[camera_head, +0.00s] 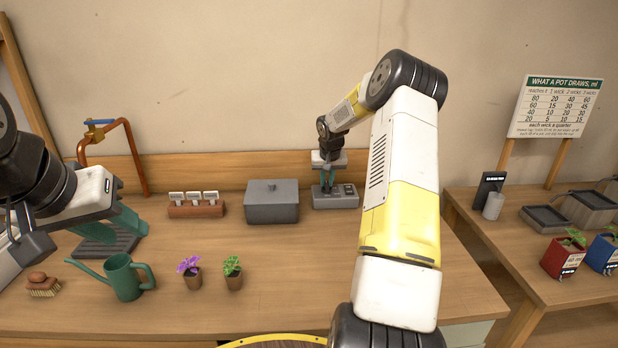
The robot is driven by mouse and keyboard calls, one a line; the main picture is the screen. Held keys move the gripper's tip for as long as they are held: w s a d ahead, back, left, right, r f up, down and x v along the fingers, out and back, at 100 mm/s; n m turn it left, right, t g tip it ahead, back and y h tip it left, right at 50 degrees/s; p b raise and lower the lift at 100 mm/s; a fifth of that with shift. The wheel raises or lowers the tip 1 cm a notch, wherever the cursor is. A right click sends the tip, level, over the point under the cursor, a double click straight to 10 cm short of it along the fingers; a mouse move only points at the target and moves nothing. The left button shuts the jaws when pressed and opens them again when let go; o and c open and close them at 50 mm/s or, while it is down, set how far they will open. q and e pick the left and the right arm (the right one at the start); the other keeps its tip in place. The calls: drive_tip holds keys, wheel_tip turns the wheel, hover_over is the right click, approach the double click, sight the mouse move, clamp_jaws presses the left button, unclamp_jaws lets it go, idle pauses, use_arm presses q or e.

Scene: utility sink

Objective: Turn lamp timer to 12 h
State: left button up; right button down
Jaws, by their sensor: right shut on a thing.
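The lamp timer looks to be the low grey box (347,201) at the back of the bench, right of the lidded grey box. A small dark panel shows on its right part. My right gripper (327,188) points down onto the left part of this box, its teal fingers shut on what looks like its dial. The dial and its setting are hidden by the fingers and too small to read. My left gripper (115,225) is at the left, its teal fingers spread apart and empty, above a dark ridged tray (106,245).
A green watering can (123,278), a brush (43,286) and two small potted plants (233,277) stand in front.

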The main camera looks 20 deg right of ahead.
drive_tip(key=m+h, duration=0.1)
drive_tip(key=m, duration=0.2)
drive_tip(key=shift+a+m+g, duration=0.15)
drive_tip(key=shift+m+g, duration=0.15)
drive_tip(key=shift+m, duration=0.1)
drive_tip(key=m+h, duration=0.1)
drive_tip(key=m, duration=0.1)
drive_tip(key=shift+m+g, duration=0.3)
drive_tip(key=shift+g, duration=0.1)
drive_tip(key=m+g, duration=0.1)
drive_tip(key=m, duration=0.2)
drive_tip(key=m+g+h, duration=0.1)
drive_tip(key=m, duration=0.2)
drive_tip(key=m+g, duration=0.2)
drive_tip(key=m, duration=0.3)
drive_tip(key=shift+m, duration=0.4)
drive_tip(key=m+g, duration=0.1)
drive_tip(key=m, duration=0.1)
drive_tip(key=m+g+y, duration=0.1)
drive_tip(key=m, duration=0.2)
drive_tip(key=shift+m, duration=0.3)
drive_tip(key=c, duration=1.4)
unclamp_jaws()
drive_tip(key=shift+s+d+r, duration=0.1)
drive_tip(key=shift+d, duration=0.1)
